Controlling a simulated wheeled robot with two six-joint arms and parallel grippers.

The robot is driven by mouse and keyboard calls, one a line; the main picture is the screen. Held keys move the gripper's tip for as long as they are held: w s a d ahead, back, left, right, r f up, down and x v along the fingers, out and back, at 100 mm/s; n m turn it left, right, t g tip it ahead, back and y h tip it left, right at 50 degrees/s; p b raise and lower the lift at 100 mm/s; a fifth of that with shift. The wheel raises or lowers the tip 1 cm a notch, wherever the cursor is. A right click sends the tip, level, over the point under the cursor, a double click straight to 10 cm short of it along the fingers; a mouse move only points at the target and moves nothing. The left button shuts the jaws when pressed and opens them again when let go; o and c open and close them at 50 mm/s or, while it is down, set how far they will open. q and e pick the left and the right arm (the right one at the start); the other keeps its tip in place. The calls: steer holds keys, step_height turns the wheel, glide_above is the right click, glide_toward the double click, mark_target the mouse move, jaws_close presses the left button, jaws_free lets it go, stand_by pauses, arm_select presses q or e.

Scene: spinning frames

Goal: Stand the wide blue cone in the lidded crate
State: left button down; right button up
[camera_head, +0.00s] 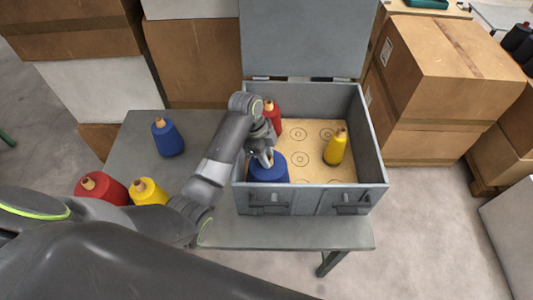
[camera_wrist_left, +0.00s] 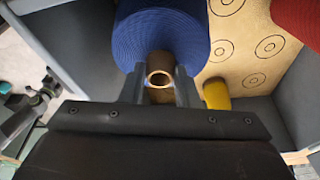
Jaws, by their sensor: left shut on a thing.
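The wide blue cone (camera_head: 270,172) is inside the front left part of the lidded crate (camera_head: 374,135), whose lid (camera_head: 305,38) stands open at the back. My left gripper (camera_head: 265,158) is shut on the cone's tan top. In the left wrist view the tan tube sits between the two fingers (camera_wrist_left: 160,84), with the blue winding (camera_wrist_left: 162,30) beyond it. The cone looks roughly upright. I cannot tell whether its base touches the crate floor. My right gripper is not in view.
A red cone (camera_head: 272,122) stands at the crate's back left and a yellow cone (camera_head: 335,149) at its right. Ringed spots on the crate floor (camera_head: 312,165) are bare between them. A narrower blue cone (camera_head: 167,138), red cone (camera_head: 104,188) and yellow cone (camera_head: 148,192) are on the table (camera_head: 135,139).

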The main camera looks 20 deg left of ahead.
arm_select(q)
steer(key=shift+f, duration=0.25)
stand_by(0.5)
steer(key=c, duration=1.1)
jaws_free()
steer(key=shift+o, duration=0.3)
steer(key=shift+s+f, duration=0.1)
steer(key=b+v, duration=0.1)
steer(key=v, duration=0.4)
steer(key=shift+a+r, duration=0.15)
steer(key=shift+r, duration=0.15)
steer(key=p+v, duration=1)
steer(key=v, duration=0.2)
steer(key=shift+f, duration=0.1)
